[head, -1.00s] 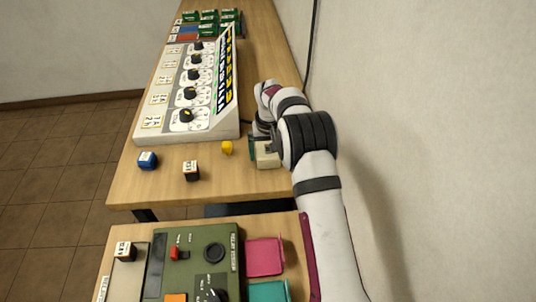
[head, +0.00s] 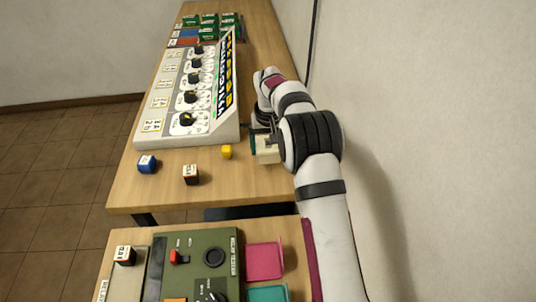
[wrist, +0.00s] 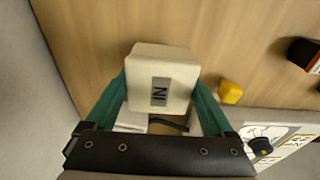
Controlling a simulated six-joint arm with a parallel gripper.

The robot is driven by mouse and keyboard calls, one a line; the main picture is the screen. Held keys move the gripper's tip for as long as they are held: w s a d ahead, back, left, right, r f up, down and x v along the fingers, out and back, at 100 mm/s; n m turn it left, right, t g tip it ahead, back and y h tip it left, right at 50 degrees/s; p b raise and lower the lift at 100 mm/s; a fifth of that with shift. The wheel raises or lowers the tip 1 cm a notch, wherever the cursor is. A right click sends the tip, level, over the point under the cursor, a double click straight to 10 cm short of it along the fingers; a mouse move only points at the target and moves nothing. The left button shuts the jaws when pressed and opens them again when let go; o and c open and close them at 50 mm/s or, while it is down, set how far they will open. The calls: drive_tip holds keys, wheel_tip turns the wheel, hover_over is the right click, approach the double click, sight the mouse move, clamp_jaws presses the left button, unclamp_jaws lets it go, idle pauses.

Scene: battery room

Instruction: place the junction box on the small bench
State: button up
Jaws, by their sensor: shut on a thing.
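The junction box, a cream block (head: 267,152), is at the right side of the far wooden bench (head: 215,185), near its front edge. The box looks slightly above the bench top. A nearer wooden bench (head: 290,235) is at the bottom; I cannot tell which bench is the small one.
A yellow block (head: 227,152), a dark block with a white top (head: 190,174) and a blue block (head: 147,164) lie left of the box. A sloped knob panel (head: 185,95) stands behind. The near bench carries a green tester (head: 205,255), a pink tray (head: 265,260) and a teal tray (head: 268,293).

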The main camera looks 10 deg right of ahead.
drive_tip(key=s+d+r, duration=0.5)
drive_tip(key=d+r, duration=0.2)
drive_tip(key=d, duration=0.3)
drive_tip(key=s+a+f, duration=0.1)
drive_tip(key=s+f, duration=0.2)
drive_tip(key=s, duration=0.7)
drive_tip(key=s+a+f, duration=0.1)
drive_tip(key=s+f, duration=0.3)
drive_tip(key=s, duration=0.5)
wheel_tip(320, 180, down, 10)
drive_tip(key=shift+r, duration=0.15)
drive_tip(key=o, duration=1.4)
drive_tip(key=shift+c, duration=0.2)
